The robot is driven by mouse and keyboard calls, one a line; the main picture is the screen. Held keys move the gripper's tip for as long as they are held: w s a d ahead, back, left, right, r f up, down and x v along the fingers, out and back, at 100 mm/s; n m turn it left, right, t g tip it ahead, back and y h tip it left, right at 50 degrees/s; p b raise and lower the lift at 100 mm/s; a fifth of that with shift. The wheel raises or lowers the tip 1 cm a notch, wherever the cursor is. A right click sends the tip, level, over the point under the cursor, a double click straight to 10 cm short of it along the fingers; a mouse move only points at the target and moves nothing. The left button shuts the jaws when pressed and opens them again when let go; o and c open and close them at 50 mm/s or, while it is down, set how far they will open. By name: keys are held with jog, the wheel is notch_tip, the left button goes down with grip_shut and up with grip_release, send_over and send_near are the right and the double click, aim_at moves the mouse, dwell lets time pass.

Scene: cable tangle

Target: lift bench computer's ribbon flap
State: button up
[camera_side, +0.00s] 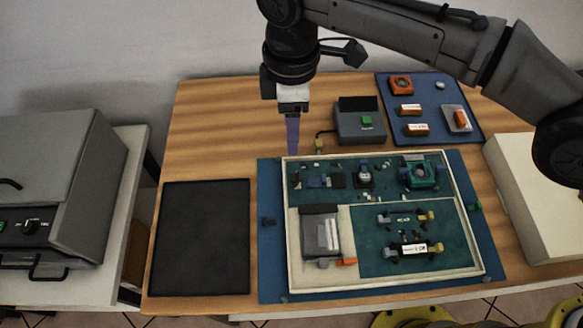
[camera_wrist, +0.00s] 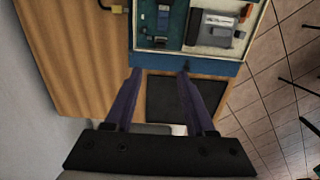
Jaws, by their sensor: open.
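The bench computer (camera_side: 385,284) is an open, cream-rimmed case with green circuit boards, lying on a blue mat. In the wrist view its edge (camera_wrist: 200,52) shows at the top. Its lower right board carries a small connector part (camera_side: 405,217) and a white-labelled part (camera_side: 413,249) with dark and yellow ends. I cannot tell which part is the ribbon flap. My gripper (camera_side: 292,150) points down above the table, by the case's upper left corner. In the wrist view its two purple fingers (camera_wrist: 160,72) are apart with nothing between them.
A grey box with a green button (camera_side: 361,124) stands behind the case, with a cable at its left. A blue mat with orange parts (camera_side: 435,132) lies at the back right. A black mat (camera_side: 202,240) lies empty at the left. A cream box (camera_side: 535,190) stands right.

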aim_at(291, 177)
notch_tip(291, 177, down, 14)
jog(key=shift+r, duration=0.25)
dwell(0.3)
grip_shut()
